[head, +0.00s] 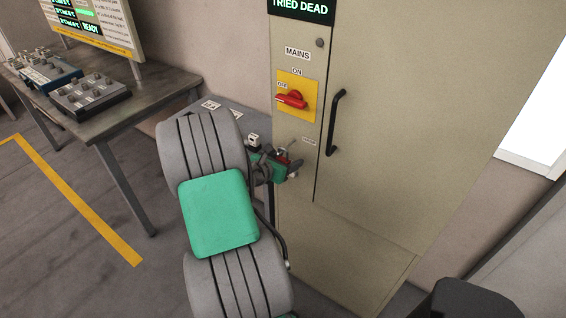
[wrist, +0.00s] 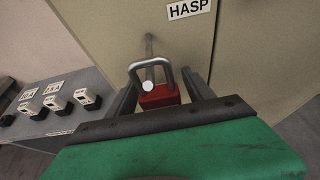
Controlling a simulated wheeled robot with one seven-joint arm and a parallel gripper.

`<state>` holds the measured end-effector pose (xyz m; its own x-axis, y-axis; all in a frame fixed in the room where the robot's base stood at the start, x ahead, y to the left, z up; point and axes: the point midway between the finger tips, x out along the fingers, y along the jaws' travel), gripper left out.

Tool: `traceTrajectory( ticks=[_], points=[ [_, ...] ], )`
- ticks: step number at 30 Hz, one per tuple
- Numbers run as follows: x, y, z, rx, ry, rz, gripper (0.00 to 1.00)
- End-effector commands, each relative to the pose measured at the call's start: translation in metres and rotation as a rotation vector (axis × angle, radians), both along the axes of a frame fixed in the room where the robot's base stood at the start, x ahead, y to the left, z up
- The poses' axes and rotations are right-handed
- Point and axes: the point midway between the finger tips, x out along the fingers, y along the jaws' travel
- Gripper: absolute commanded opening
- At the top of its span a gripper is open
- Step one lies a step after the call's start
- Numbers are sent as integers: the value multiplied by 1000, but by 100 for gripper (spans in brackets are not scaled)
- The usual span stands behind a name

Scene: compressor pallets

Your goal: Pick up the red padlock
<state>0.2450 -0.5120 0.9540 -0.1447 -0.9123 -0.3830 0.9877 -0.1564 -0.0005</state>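The red padlock (wrist: 160,97) is between the two fingers of my gripper (wrist: 160,92) in the wrist view. Its red body fills the space between them, and the fingers appear shut on it. Its grey shackle stands above the body, with one round end facing the camera. In the head view my gripper (head: 279,164) is in front of the cabinet, beside the shelf, and a bit of the red padlock (head: 283,160) shows there. A metal peg (wrist: 149,44) sticks out behind the shackle; I cannot tell whether they touch. The padlock's lower part is hidden.
The tan cabinet (head: 400,140) has a red switch (head: 291,99), a black handle (head: 336,122) and a HASP label (wrist: 189,10). A grey shelf (wrist: 30,128) with several small black-and-white blocks is at the left. A table (head: 140,108) with control boxes stands farther left.

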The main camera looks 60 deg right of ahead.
Motion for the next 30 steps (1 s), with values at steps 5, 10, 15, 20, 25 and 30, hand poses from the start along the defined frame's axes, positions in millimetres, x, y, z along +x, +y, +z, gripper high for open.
traceTrajectory(
  ticks=[5, 10, 15, 20, 25, 30],
  points=[
    [0, 0, 0, 0, 0, 0, 45],
    [0, 0, 0, 0, 0, 0, 31],
    [0, 0, 0, 0, 0, 0, 17],
    [0, 0, 0, 0, 0, 0, 4],
    [0, 0, 1, -1, -1, 1, 0],
    [1, 0, 2, -1, -1, 1, 0]
  ],
)
